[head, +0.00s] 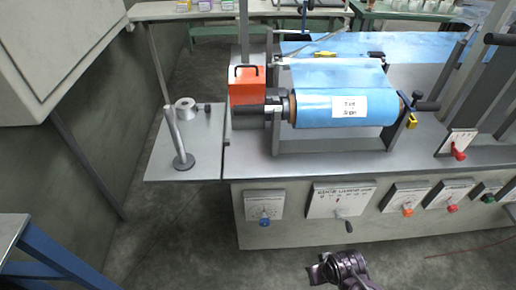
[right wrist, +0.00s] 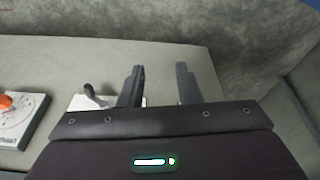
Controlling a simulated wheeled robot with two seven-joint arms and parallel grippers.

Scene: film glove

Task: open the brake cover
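The brake cover appears to be the orange box (head: 246,87) with a black handle (head: 245,70) on top. It stands closed at the left end of the machine, beside the shaft of the blue film roll (head: 345,106). My right gripper (right wrist: 160,68) is open and empty in the right wrist view, its two fingers apart in front of the grey console front. A dark part of one of my arms (head: 342,270) shows at the bottom of the head view, well below and right of the orange box. My left gripper is not in view.
A crank handle (head: 344,225) sticks out from a white plate on the console front; a blue knob (head: 264,221) is to its left. A steel side plate (head: 205,155) carries a post (head: 180,145) and a grey spool. Floor before the console is clear.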

